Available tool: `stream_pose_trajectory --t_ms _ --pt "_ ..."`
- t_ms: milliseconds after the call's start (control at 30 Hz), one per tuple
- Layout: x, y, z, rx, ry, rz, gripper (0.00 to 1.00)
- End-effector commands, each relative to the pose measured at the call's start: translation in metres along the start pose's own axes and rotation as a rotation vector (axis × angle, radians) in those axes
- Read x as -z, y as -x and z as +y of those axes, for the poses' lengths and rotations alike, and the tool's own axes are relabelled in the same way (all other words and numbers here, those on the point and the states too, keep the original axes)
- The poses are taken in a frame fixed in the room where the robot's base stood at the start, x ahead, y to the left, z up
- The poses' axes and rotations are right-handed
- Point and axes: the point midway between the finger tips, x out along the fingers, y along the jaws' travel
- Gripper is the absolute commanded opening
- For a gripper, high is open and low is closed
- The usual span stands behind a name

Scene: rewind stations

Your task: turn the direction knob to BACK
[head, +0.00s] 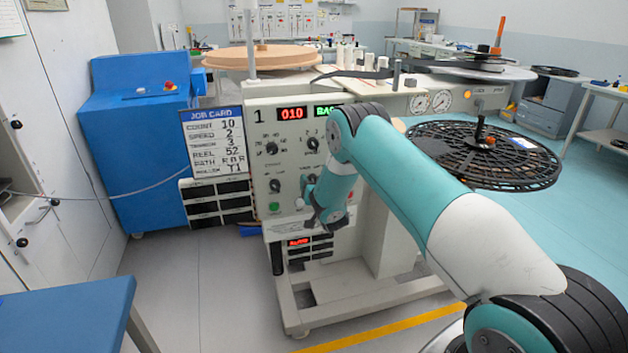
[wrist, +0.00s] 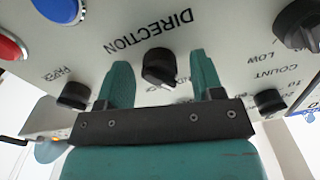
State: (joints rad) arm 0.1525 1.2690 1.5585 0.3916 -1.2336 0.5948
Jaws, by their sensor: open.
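In the wrist view the direction knob (wrist: 160,67) is black with a pale pointer mark toward the picture's lower right. The upturned word DIRECTION is printed beside it, and smaller position words are partly hidden by my gripper. My gripper (wrist: 160,60) is open, with its teal fingers on either side of the knob and a visible gap to each. Whether the fingertips reach the panel is unclear. In the head view my gripper and arm cover part of the grey control panel (head: 259,170), and I cannot make out the direction knob there.
Other black knobs (wrist: 73,95) (wrist: 270,102), a red button (wrist: 10,47) and a blue button (wrist: 60,8) surround the fingers. A red 010 display (head: 291,113) and a partly covered green display (head: 327,112) top the panel. A job card (head: 212,143) hangs left.

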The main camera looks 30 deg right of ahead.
Motion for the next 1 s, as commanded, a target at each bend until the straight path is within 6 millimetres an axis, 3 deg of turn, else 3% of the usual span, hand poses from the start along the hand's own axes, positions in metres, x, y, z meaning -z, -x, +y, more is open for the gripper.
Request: stream_pose_trajectory --t_ms 200,433,767,1000 --pt "-0.0004 -0.0002 0.0001 0.0 0.0 0.0 0.61" --pt "-0.0003 -0.0001 0.0 0.0 0.0 0.0 0.11" --pt "-0.0027 -0.0002 0.0005 0.0 -0.036 0.0 0.12" --pt "-0.0061 -0.0007 0.0018 -0.001 -0.169 0.002 0.12"
